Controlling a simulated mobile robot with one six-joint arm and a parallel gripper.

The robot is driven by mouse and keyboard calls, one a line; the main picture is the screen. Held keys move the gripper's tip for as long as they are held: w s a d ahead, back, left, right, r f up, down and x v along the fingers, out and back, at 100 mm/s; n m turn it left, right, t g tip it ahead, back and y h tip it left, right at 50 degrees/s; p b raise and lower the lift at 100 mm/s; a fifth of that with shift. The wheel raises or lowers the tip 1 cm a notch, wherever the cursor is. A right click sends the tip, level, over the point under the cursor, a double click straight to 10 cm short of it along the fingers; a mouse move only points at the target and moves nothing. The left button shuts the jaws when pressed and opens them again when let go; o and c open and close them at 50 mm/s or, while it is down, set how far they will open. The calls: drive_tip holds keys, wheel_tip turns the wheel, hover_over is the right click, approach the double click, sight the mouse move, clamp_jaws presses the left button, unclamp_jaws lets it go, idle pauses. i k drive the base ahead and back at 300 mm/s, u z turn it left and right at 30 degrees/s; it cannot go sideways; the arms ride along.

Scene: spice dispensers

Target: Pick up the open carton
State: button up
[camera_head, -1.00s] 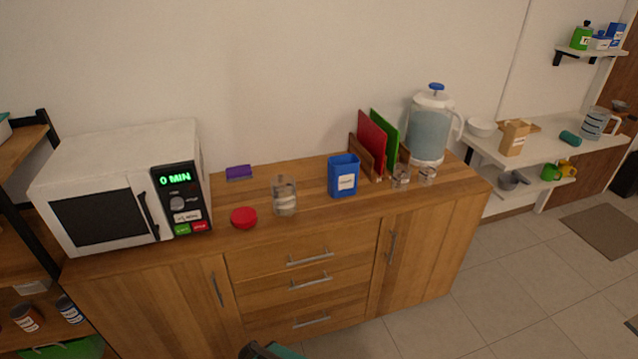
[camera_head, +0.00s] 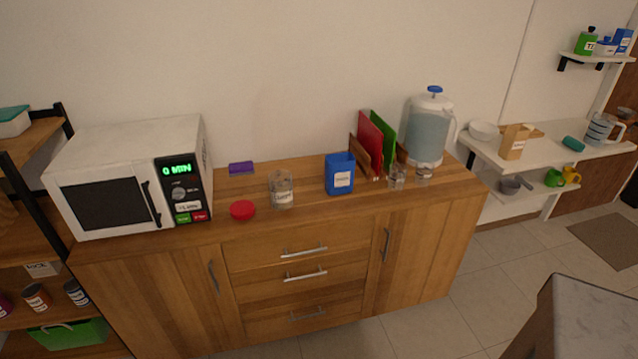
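A tan carton with an open top and a small label (camera_head: 515,142) stands upright on the white shelf at the right. A blue open-topped container with a white label (camera_head: 340,174) stands upright on the wooden cabinet, right of the middle. Which of these is the task's open carton I cannot tell for certain. Neither is touched by anything of mine. My gripper is not in view.
The cabinet (camera_head: 330,217) holds a microwave (camera_head: 105,206), red lid (camera_head: 242,210), purple item (camera_head: 241,168), labelled jar (camera_head: 281,190), cutting boards (camera_head: 371,142) and water dispenser (camera_head: 430,130). A white bowl (camera_head: 483,130) is beside the tan carton. A grey-topped counter (camera_head: 595,315) occupies the lower right.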

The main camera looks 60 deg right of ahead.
sight(339, 167)
drive_tip(key=z, duration=0.1)
drive_tip(key=k, duration=1.2)
drive_tip(key=z, duration=0.3)
drive_tip(key=i, duration=0.6)
